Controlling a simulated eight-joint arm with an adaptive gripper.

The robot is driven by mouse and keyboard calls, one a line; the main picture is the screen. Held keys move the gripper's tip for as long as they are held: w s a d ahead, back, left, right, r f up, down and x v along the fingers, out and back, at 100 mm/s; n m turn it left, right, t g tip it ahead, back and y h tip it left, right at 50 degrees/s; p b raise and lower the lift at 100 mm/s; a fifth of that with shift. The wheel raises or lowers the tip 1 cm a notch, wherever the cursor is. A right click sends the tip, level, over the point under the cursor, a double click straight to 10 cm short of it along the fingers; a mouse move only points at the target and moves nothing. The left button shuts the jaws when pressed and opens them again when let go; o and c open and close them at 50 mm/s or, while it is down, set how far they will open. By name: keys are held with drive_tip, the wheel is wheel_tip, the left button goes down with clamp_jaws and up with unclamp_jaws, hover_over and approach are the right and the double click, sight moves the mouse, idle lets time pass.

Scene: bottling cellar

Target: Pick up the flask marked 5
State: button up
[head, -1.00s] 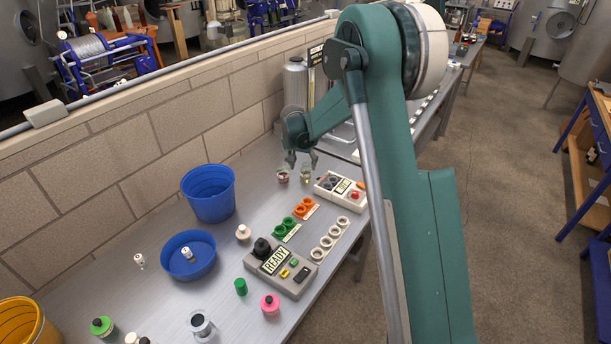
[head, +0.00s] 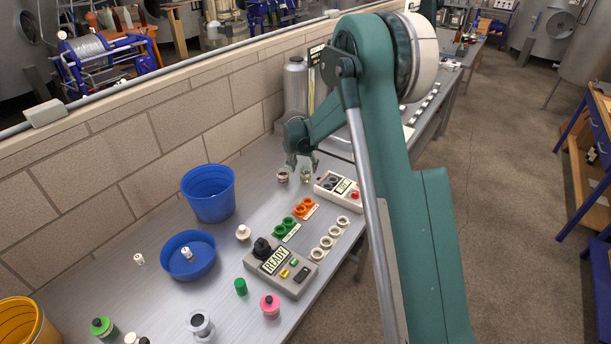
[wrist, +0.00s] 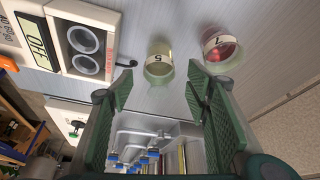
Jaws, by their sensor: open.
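The flask marked 5 (wrist: 158,64) is a small glass vessel with pale yellowish contents and a white label. It stands on the bench; in the head view it is the right one of two flasks (head: 306,176). My gripper (wrist: 161,78) is open and empty, and in the wrist view its fingers lie on either side of this flask's line. In the head view my gripper (head: 303,162) is just above and behind the flasks. Contact with the flask cannot be told. A second flask (wrist: 222,50), with red contents and a label that looks like 7, stands close on its right.
A panel with a display and round sockets (wrist: 82,42) lies left of the flasks in the wrist view. The brick wall (head: 190,125) runs behind the bench. Orange rings (head: 304,208), a blue bucket (head: 208,194) and a READY box (head: 280,266) stand nearer.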

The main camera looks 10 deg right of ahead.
sight(305, 169)
drive_tip(key=shift+f, duration=0.1)
drive_tip(key=shift+x, duration=2.55)
drive_tip(key=shift+c, duration=0.7)
drive_tip(key=c, duration=0.9)
